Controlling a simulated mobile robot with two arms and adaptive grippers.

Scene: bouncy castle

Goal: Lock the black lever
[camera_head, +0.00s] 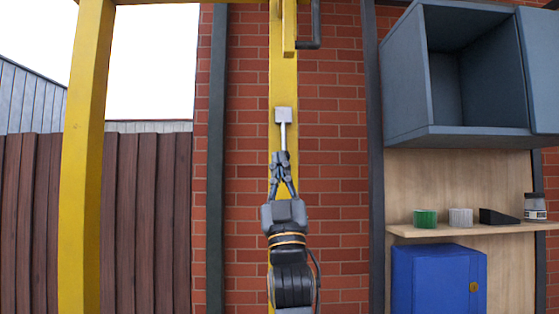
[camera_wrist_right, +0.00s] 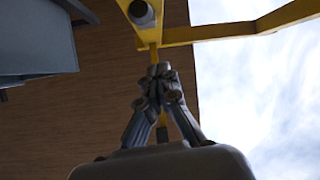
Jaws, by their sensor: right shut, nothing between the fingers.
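A black, crank-shaped lever (camera_head: 316,28) hangs beside the yellow post (camera_head: 284,85) at the top of the head view. Below it, a light grey block (camera_head: 283,115) with a thin pale rod (camera_head: 283,138) is on the post. My right gripper (camera_head: 280,156) points up in front of the post, its tips shut at the rod's lower end. Whether they touch the rod is unclear. In the right wrist view, the shut fingertips (camera_wrist_right: 159,72) are empty, and a dark round end (camera_wrist_right: 142,12) shows on the yellow frame above them. My left gripper is not in view.
A grey open cabinet (camera_head: 405,80) juts out at the upper right. Below it, a wooden shelf (camera_head: 470,230) holds small items above a blue box (camera_head: 425,280). Another yellow post (camera_head: 85,150) stands left before a brown fence (camera_head: 140,220). Brick wall is behind the post.

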